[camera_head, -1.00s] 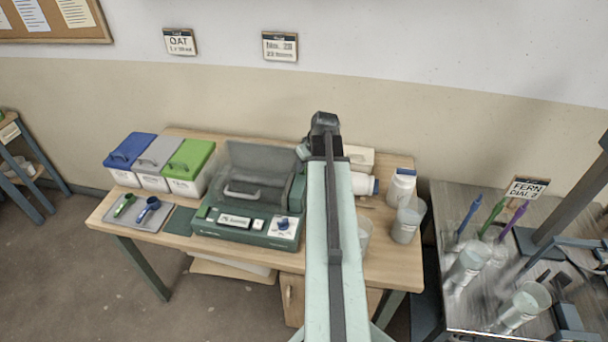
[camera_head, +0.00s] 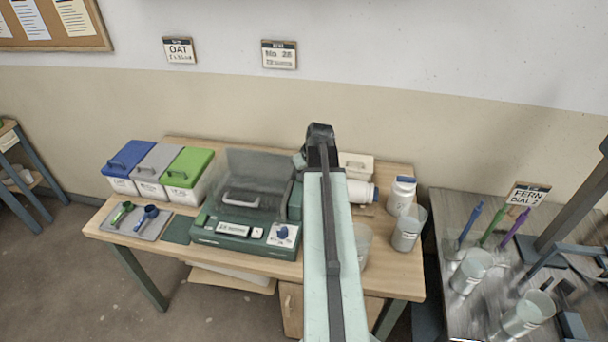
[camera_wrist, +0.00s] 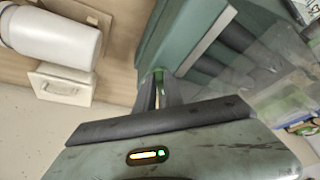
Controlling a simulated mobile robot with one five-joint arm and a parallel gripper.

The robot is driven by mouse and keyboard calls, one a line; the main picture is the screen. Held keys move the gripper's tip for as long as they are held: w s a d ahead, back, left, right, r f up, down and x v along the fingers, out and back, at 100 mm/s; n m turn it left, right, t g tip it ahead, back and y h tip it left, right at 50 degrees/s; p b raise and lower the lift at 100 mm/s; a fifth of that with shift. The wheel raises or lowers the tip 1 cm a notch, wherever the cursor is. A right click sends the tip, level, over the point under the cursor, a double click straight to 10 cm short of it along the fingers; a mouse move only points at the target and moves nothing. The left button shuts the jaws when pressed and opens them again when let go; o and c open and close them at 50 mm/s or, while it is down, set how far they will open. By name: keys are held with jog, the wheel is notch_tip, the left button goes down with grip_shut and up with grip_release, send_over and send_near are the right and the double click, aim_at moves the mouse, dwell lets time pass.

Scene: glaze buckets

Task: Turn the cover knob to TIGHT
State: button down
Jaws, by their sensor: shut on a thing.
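The green machine (camera_head: 222,243) stands on the wooden table, with a grey see-through cover (camera_head: 258,178) at its back. A blue knob (camera_head: 284,232) sits on the white panel at its front right; I cannot read its marks or tell whether it is the cover knob. In the head view my arm reaches to the machine's back right and hides my fingertips. In the wrist view my gripper (camera_wrist: 160,88) is close beside the machine's green body (camera_wrist: 185,35). Its fingers are shut on a small green part (camera_wrist: 158,73), mostly hidden, which I cannot identify surely.
A lying white bottle (camera_head: 360,193) and a pale box (camera_head: 357,165) are right of the machine. A white jar (camera_head: 402,195) and a clear cup (camera_head: 407,232) stand farther right. Lidded buckets (camera_head: 188,180) and a scoop tray (camera_head: 135,222) are left. The wall is close behind.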

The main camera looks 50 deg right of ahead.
jog(key=m, duration=0.1)
jog(key=m+h, duration=0.1)
jog(key=m, duration=0.1)
jog(key=shift+w+a+m+g, duration=0.15)
jog(key=shift+a+m+g, duration=0.15)
jog(key=shift+m, duration=0.1)
jog(key=shift+w+a+m+g+h, duration=0.1)
jog(key=shift+m+g+h, duration=0.2)
jog(key=shift+m, duration=0.65)
jog(key=shift+w+a+m+g+h, duration=0.15)
jog(key=shift+m+h, duration=0.25)
jog(key=shift+m, duration=0.55)
jog(key=shift+g, duration=0.25)
jog(key=c, duration=1.4)
grip_release()
jog(key=shift+c, duration=0.2)
